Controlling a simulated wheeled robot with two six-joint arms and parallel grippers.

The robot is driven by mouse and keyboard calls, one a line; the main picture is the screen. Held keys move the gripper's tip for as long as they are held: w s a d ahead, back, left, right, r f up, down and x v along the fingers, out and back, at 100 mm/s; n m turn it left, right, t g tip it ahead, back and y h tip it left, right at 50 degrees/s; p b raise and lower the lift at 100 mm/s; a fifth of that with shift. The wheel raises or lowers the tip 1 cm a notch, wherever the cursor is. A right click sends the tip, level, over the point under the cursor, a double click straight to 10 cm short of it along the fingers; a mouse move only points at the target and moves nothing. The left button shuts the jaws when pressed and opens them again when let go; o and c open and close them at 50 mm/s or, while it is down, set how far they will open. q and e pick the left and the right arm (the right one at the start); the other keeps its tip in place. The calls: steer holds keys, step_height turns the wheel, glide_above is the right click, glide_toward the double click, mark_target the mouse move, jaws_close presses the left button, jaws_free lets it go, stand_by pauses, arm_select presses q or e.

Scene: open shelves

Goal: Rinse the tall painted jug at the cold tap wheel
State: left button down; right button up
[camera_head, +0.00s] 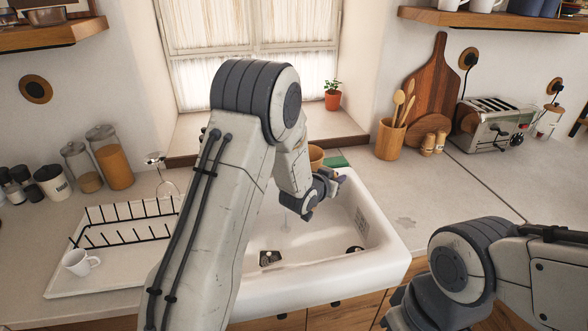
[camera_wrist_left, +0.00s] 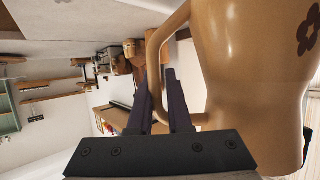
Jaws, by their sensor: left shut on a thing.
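The tan painted jug (camera_wrist_left: 245,70) fills the right of the left wrist view, with a dark flower on its side. My left gripper (camera_wrist_left: 166,95) is shut on the jug's handle (camera_wrist_left: 155,50). In the head view my left gripper (camera_head: 328,192) is over the back of the white sink (camera_head: 370,275). A small tan part of the jug (camera_head: 316,155) shows behind my left arm; the rest is hidden. I cannot make out the tap or its cold wheel. A faint pale streak shows above the basin. My right arm is at the lower right, its fingers not clearly visible.
A dish rack (camera_head: 130,222) and a white cup (camera_head: 80,262) stand left of the sink. Glass jars (camera_head: 110,157) are behind them. A utensil pot (camera_head: 390,140) and a toaster (camera_head: 495,125) stand at the back right. The counter right of the sink is mostly clear.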

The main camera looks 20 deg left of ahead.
arm_select(q)
steer(key=shift+r, duration=0.2)
stand_by(0.4)
steer(key=s+d+r+p, duration=0.1)
steer(key=s+d+r, duration=0.2)
steer(key=shift+s+r, duration=0.35)
steer(key=shift+r, duration=0.05)
steer(key=shift+d, duration=0.1)
stand_by(0.4)
